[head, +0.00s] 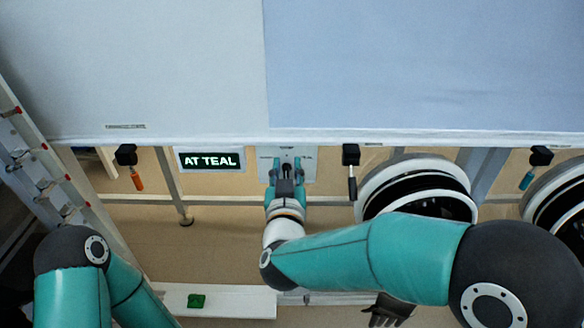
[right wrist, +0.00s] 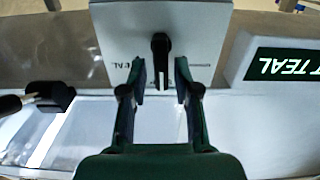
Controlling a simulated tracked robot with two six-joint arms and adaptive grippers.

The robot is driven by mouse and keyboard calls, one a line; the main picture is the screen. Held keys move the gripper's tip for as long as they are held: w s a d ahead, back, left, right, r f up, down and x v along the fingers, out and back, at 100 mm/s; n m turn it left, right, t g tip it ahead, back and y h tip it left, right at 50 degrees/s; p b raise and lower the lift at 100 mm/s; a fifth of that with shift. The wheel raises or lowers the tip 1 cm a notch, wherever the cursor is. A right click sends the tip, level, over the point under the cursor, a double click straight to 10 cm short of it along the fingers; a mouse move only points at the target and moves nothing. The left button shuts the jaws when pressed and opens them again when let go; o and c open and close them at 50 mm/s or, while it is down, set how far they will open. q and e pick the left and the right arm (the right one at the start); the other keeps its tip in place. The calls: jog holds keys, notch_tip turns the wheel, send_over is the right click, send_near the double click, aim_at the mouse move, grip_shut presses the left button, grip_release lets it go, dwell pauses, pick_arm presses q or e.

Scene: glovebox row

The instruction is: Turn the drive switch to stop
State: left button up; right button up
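The drive switch (right wrist: 160,58) is a black knob with a pale mark on a light grey plate (right wrist: 112,22). Small lettering, partly readable as "TEAL", is on the plate. In the head view the plate (head: 300,168) hangs below the white cabinet edge. My right gripper (head: 287,162) is at the plate. In the right wrist view its fingers (right wrist: 160,80) are apart, one on each side of the knob's lower end, with gaps visible. My left arm shows at the lower left of the head view; its gripper is out of view.
A display (head: 210,160) left of the plate reads "AT TEAL". Handles with orange (head: 137,180), black (head: 352,187) and teal (head: 527,179) grips hang below the cabinet edge. A round black-and-white port (head: 415,168) is to the right. A green block (head: 197,300) lies on a white shelf (head: 245,302).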

jog(key=shift+a, duration=0.1)
grip_shut()
jog(key=shift+d, duration=0.55)
jog(key=shift+a, duration=0.25)
jog(key=shift+a+f+b, duration=0.1)
jog(key=shift+a+b, duration=0.1)
jog(key=shift+b, duration=0.15)
jog(key=m+b, duration=0.2)
jog(key=shift+d+f+m+b, duration=0.2)
jog(key=shift+m+b, duration=0.1)
jog(key=shift+b, duration=0.05)
jog(key=shift+d+m+b, duration=0.2)
jog(key=shift+m+b, duration=0.7)
jog(key=shift+m, duration=0.05)
jog(key=shift+d+m+b, duration=0.15)
jog(key=shift+m+b, duration=0.7)
jog(key=shift+m, duration=0.1)
